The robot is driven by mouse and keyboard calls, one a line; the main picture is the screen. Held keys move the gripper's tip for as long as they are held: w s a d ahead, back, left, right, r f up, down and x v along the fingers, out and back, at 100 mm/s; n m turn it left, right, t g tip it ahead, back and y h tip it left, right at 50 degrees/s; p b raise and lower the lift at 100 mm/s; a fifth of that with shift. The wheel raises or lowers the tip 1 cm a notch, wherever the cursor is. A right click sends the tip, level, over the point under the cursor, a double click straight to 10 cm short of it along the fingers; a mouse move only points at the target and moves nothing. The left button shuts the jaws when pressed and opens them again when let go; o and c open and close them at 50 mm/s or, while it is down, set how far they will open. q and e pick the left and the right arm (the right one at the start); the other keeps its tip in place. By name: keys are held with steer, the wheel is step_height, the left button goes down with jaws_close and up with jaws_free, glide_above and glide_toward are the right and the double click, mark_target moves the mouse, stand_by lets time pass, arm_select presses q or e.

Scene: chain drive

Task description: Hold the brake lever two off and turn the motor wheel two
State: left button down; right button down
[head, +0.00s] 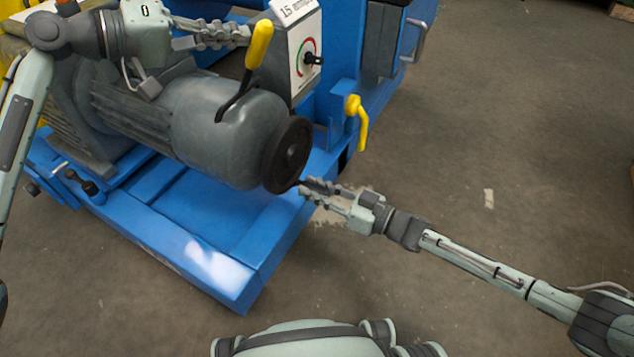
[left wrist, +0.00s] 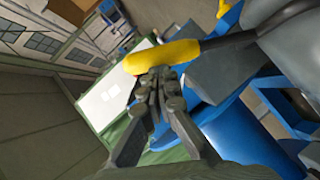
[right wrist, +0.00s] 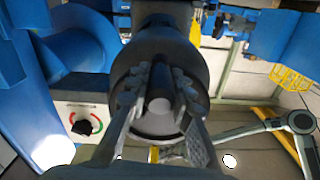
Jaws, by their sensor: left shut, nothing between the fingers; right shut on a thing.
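The brake lever (head: 259,45) has a yellow grip on a dark bent rod and rises from the grey motor (head: 210,130). My left gripper (head: 247,35) is shut and empty beside the yellow grip. In the left wrist view its fingertips (left wrist: 160,82) lie against the yellow grip (left wrist: 168,57), seemingly touching, not around it. The motor wheel (head: 288,155) is a dark disc on the motor's end. My right gripper (head: 303,188) is shut at the wheel's lower edge. In the right wrist view its fingers (right wrist: 160,88) close around a short dark handle in front of the round wheel.
A grey panel (head: 297,45) with a red-green dial and black knob stands behind the lever. Another yellow lever (head: 357,120) hangs right of the wheel on the blue frame (head: 200,250). The concrete floor (head: 520,150) on the right is open.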

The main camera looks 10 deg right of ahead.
steer(key=shift+s+a+f+m, duration=0.1)
steer(key=shift+s+a+m, duration=0.05)
steer(key=shift+s+m, duration=0.15)
steer(key=c, duration=1.3)
jaws_free()
steer(key=v, duration=1.2)
steer(key=shift+w, duration=0.1)
